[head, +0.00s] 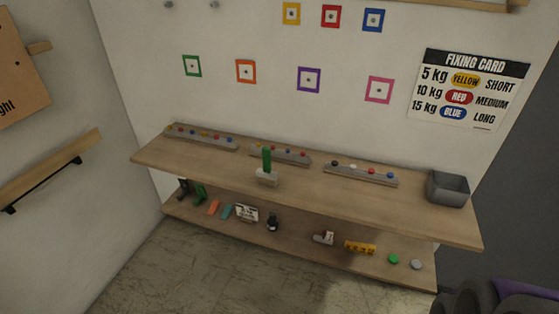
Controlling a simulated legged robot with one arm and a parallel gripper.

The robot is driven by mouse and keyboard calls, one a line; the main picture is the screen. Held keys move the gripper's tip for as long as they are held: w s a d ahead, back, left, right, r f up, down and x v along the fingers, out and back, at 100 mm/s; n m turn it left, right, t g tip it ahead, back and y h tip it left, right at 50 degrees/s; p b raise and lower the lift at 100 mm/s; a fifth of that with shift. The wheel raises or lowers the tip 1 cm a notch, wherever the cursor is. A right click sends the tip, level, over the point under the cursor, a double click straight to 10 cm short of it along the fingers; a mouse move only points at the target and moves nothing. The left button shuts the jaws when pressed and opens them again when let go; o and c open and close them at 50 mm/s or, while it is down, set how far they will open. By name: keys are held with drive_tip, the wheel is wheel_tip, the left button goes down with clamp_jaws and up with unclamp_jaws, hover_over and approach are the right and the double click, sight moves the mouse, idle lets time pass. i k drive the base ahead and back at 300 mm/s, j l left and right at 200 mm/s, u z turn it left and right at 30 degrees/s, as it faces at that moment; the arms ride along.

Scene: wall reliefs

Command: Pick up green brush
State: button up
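A green upright piece (267,158) rises from a pale block (267,177) near the front edge of the upper wooden shelf, left of its middle. It looks like the green brush standing up, with the handle on top. I cannot tell whether the pale block is its head or a holder. No gripper fingers show in the head view. A dark rounded form with a purple part fills the bottom right corner, and I cannot tell what it is.
Three grey strips with coloured knobs lie along the back of the upper shelf (350,202). A grey bin (447,189) stands at its right end. The lower shelf (300,246) holds several small items, including a dark green one (199,193). The floor in front is clear.

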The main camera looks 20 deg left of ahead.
sight(268, 177)
drive_tip(key=u, duration=1.05)
